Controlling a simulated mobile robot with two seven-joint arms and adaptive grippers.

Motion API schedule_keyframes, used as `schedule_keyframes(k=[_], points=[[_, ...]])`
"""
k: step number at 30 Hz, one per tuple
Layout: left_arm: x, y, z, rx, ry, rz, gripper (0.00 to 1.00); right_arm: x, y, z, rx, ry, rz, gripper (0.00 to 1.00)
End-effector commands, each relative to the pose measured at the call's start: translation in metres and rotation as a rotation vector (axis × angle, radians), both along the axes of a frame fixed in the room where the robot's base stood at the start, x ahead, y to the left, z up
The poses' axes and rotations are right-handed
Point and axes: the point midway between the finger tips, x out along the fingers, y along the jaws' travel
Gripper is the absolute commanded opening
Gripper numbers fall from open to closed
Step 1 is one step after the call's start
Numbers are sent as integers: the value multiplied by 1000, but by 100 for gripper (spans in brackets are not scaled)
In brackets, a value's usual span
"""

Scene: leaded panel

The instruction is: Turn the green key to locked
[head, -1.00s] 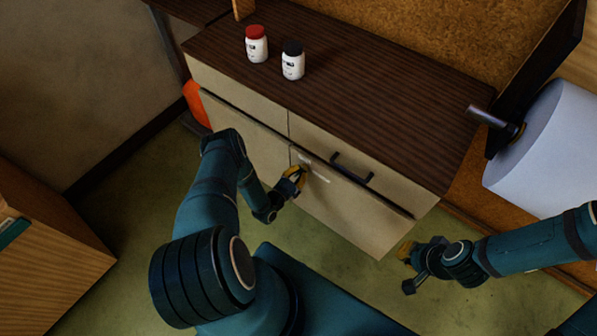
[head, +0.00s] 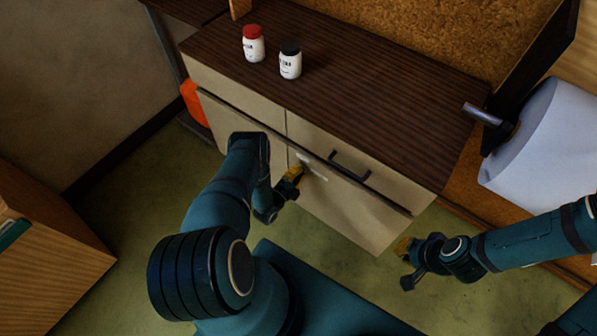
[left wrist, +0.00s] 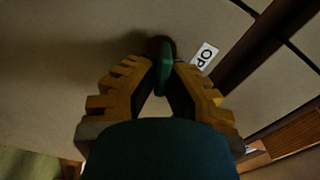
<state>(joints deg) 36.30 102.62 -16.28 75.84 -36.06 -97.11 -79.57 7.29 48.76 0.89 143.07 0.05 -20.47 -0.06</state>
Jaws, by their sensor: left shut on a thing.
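The green key (left wrist: 165,62) sticks out of the pale cabinet front in the left wrist view, seen nearly edge-on. My left gripper (left wrist: 163,75) is shut on it, with a yellow toothed finger on either side. In the head view my left gripper (head: 299,170) is at the cabinet front (head: 345,212), below the drawer, and hides the key.
A dark handle (head: 350,167) juts from the drawer above my left gripper. A red-capped bottle (head: 253,45) and a black-capped bottle (head: 290,62) stand on the cabinet top (head: 380,75). A large white roll (head: 545,140) is at the right. The green floor (head: 130,225) at left is clear.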

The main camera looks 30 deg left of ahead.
Motion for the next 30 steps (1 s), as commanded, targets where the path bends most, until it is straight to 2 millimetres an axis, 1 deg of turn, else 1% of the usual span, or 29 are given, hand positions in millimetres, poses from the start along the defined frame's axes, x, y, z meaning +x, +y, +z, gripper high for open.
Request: schedule_keyframes(k=[6, 12, 28, 29, 30], points=[[1, -1, 0, 116, -12, -1, 0, 0, 0, 1, 0, 1, 0, 0], [1, 0, -1, 173, -16, 0, 0, 0, 0, 2, 0, 1, 0, 0], [2, 0, -1, 192, -18, 1, 0, 0, 0, 2, 0, 1, 0, 0], [2, 0, -1, 192, -18, 1, 20, 0, 0, 2, 0, 1, 0, 0], [1, 0, -1, 192, -18, 1, 34, 0, 0, 2, 0, 1, 0, 0]])
